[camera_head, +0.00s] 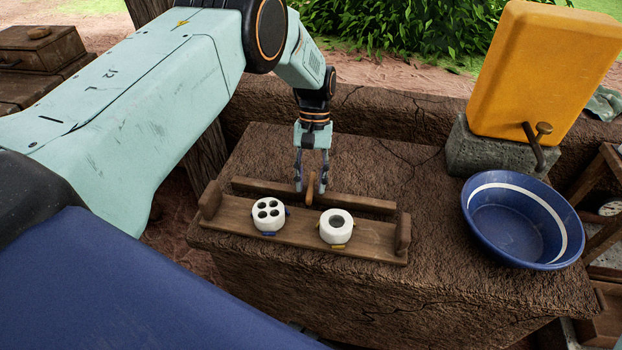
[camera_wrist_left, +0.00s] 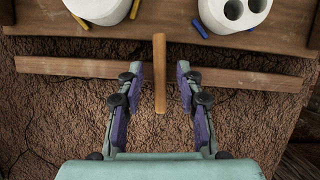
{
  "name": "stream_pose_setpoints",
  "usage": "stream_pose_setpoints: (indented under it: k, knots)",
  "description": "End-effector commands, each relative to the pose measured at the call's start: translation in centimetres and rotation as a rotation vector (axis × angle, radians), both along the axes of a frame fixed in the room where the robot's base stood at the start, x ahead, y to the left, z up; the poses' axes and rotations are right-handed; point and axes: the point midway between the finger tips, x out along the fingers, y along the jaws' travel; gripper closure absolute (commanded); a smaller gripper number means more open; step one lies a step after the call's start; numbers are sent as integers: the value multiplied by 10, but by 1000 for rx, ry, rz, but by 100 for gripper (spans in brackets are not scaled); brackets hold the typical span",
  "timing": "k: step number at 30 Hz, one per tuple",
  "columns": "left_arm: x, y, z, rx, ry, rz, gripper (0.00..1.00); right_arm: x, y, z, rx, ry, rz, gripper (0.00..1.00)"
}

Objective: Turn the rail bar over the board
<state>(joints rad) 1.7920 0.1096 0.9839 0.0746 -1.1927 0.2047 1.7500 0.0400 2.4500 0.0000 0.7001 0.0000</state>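The rail bar (camera_head: 360,202) is a long brown wooden strip lying along the back of the board. A lighter wooden peg (camera_head: 310,189) stands at its middle. The board (camera_head: 300,238) is a wooden plank with a raised block at each end. My left gripper (camera_head: 311,182) points down at the peg. In the left wrist view its open fingers (camera_wrist_left: 160,75) are on either side of the peg (camera_wrist_left: 159,92), with a gap on both sides. The bar (camera_wrist_left: 75,67) passes across behind the fingertips. My right gripper is not in view.
A white piece with several holes (camera_head: 268,215) and a white piece with one wide hole (camera_head: 336,227) stand on the board. A blue basin (camera_head: 515,225) and a yellow tank (camera_head: 540,70) are at the right. The mud ledge between board and basin is clear.

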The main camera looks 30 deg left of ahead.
Motion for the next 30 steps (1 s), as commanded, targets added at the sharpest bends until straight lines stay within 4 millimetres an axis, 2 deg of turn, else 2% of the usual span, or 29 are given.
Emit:
stream_pose_setpoints:
  k: [8, 11, 22, 30]
  knots:
    - [4, 1, 7, 1, -5, 0, 64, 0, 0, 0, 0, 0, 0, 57]
    - [9, 3, 19, 1, -5, 0, 64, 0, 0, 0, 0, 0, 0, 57]
    - [35, 13, 87, 0, -5, 1, 64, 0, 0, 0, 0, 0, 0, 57]
    - [43, 16, 110, 0, -2, 1, 64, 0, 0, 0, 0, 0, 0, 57]
